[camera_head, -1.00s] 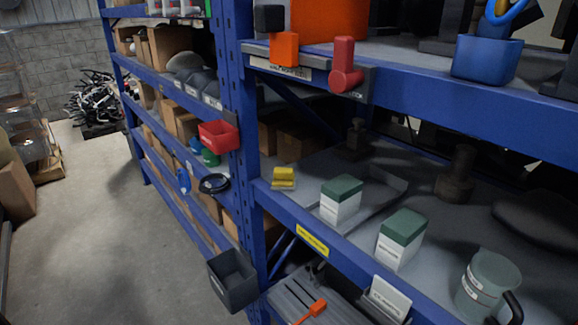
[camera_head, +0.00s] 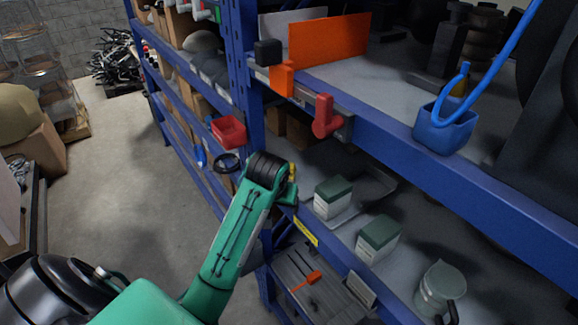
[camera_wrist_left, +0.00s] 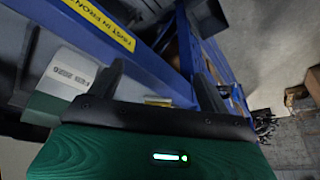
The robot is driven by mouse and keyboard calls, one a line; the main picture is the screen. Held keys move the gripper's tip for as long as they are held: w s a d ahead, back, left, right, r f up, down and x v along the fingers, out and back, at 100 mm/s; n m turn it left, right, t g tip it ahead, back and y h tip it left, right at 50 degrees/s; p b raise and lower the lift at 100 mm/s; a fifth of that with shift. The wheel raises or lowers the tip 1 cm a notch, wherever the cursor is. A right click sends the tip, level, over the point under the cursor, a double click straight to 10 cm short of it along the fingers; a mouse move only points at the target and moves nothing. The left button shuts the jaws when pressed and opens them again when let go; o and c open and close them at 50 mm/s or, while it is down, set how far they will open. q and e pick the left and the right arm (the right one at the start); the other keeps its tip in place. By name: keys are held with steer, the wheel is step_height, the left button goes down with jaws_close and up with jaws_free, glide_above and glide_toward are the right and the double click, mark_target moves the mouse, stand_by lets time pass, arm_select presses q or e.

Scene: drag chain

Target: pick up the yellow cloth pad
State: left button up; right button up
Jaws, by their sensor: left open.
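The yellow cloth pad (camera_head: 291,169) lies at the left end of the middle shelf, beside the blue post, and is mostly hidden behind my left wrist. In the wrist view only a thin yellow strip (camera_wrist_left: 157,101) of it shows, between the fingers and just past the dark gripper edge. My left gripper (camera_head: 290,188) is at the shelf's front edge, close to the pad. In the wrist view its two dark fingers (camera_wrist_left: 160,70) are spread apart, with nothing held. I cannot tell whether they touch the pad. My right gripper is in neither view.
A white box with a green lid (camera_head: 333,197) stands just right of the pad, and another (camera_head: 378,240) farther right. A clear jug (camera_head: 438,287) stands beyond. The blue upright (camera_head: 250,125) is close on the left. A red bin (camera_head: 228,131) hangs on the neighbouring rack.

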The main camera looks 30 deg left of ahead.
arm_select(q)
steer(key=shift+n, duration=0.5)
steer(key=w+a+r+b, duration=0.1)
steer(key=w, duration=0.2)
steer(key=w+a+r+b, duration=0.1)
steer(key=w, duration=0.1)
steer(key=w+a+r+b, duration=0.1)
steer(key=w+a+b, duration=0.1)
steer(key=w, duration=0.1)
steer(key=shift+w, duration=0.3)
steer(key=w, duration=0.1)
steer(key=w+a+p, duration=0.1)
steer(key=w, duration=0.1)
steer(key=w+a+p, duration=0.1)
steer(key=shift+w+r, duration=0.2)
steer(key=shift+r, duration=0.15)
steer(key=shift+w+a+f, duration=0.15)
steer(key=shift+w+a, duration=0.1)
steer(key=shift+w, duration=0.25)
steer(key=shift+w+f+p, duration=0.1)
steer(key=shift+f+p, duration=0.05)
steer(key=shift+p, duration=0.15)
steer(key=p+x, duration=0.1)
steer(key=x, duration=0.2)
steer(key=shift+f+p, duration=0.2)
steer(key=shift+p, duration=0.2)
steer(key=shift+w+a+f, duration=0.15)
steer(key=shift+w+f, duration=0.1)
steer(key=shift+f, duration=0.3)
